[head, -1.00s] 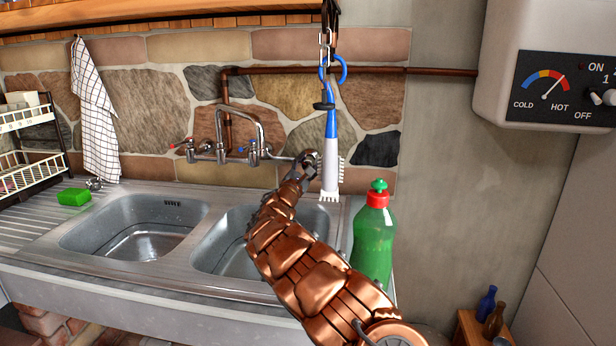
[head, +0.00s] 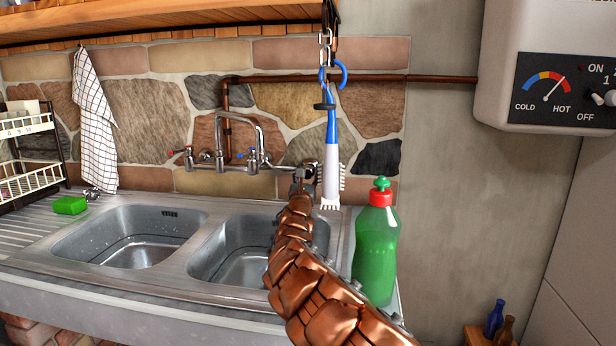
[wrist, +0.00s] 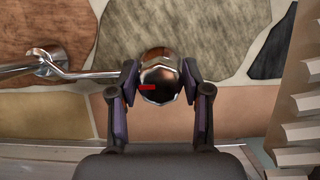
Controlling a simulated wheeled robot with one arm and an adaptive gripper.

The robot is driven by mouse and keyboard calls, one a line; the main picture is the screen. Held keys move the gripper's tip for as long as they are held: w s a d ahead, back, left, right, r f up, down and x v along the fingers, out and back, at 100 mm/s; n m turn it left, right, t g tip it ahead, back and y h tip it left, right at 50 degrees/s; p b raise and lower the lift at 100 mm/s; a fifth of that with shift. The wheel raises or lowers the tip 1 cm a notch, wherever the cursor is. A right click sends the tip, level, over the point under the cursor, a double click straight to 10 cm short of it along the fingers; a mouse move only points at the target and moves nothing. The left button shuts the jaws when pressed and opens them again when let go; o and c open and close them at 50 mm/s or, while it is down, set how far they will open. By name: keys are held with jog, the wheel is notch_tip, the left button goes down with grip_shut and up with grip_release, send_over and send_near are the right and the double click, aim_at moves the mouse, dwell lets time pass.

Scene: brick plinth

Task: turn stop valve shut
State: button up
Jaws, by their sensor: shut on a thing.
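The stop valve shows in the wrist view as a round, faceted dark metal knob (wrist: 163,98) with a red mark on its face. The red mark lies level, left of the middle. My gripper (wrist: 161,80) is shut on the knob, one finger pressed on its left side and one on its right. In the head view my gripper (head: 301,180) is at the wall, right of the tap, and hides most of the knob.
A blue and white brush (head: 331,150) hangs close to the right of my gripper. A green soap bottle (head: 376,245) stands right of my arm. The wall tap (head: 232,155) is to the left, above the double sink (head: 190,270).

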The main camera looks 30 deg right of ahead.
aim_at(308, 167)
dwell(0.4)
jog(key=o, duration=1.1)
jog(key=shift+o, duration=0.2)
notch_tip(308, 167, up, 10)
